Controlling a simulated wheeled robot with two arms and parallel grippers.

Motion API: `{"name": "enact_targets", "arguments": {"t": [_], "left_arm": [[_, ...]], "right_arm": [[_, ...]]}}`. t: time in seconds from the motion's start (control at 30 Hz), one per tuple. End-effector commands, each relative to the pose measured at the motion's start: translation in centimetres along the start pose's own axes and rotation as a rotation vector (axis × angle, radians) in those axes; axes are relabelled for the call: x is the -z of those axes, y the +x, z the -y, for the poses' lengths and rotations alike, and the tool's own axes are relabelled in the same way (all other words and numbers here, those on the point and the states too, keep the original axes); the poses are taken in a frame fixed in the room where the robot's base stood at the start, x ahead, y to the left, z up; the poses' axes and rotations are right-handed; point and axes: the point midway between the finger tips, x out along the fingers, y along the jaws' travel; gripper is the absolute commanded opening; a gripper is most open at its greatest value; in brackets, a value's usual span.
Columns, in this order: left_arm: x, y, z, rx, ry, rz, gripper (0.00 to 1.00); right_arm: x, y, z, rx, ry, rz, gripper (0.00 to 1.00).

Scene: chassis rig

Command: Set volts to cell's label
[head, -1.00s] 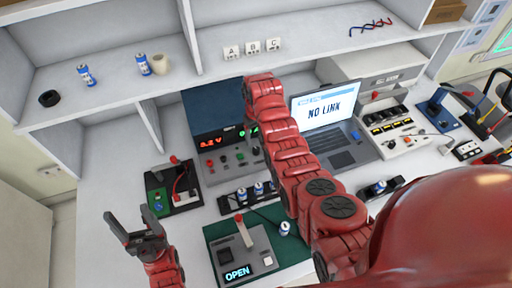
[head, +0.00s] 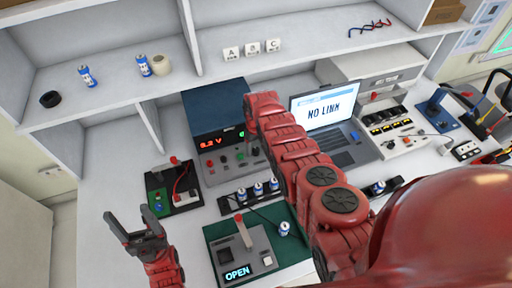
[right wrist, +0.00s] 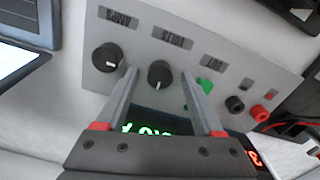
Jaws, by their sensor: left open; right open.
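The power supply (head: 230,165) has a red volts readout (head: 210,143) whose first digit is unclear, and a green one beside it. In the right wrist view its panel is upside down, with the VOLTS knob (right wrist: 160,74), AMPS knob (right wrist: 107,57) and green OUT switch (right wrist: 205,86). My right gripper (right wrist: 158,86) is open, its fingers on either side of the VOLTS knob; contact is unclear. My arm hides it in the head view. A blue-white cell (head: 285,229) stands on the green mat (head: 290,252); its label is unreadable. My left gripper (head: 133,222) is open and empty.
A tester (head: 240,255) reading OPEN sits on the mat. Several cells stand in a black holder (head: 235,203). A laptop (head: 340,140) shows NO LINK. A board with a red lead (head: 172,190) lies left of the supply. A shelf (head: 210,72) overhangs the bench.

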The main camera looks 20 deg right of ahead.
Motion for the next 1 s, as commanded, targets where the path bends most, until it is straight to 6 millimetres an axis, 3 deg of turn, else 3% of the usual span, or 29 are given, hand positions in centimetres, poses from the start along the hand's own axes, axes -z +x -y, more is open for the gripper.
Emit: {"name": "enact_targets", "arguments": {"t": [0.07,0.47,1.0], "left_arm": [[0.0,0.01,0.0,0.0,0.0,0.0,0.69],[0.0,0.0,0.0,0.0,0.0,0.0,0.69],[-0.06,-0.39,-0.02,0.0,0.0,0.0,0.69]], "right_arm": [[0.01,-0.02,0.0,0.0,0.0,0.0,0.69],[0.03,-0.04,0.0,0.0,0.0,-0.001,0.0],[0.07,0.02,-0.02,-0.002,0.111,-0.002,0.0]]}}
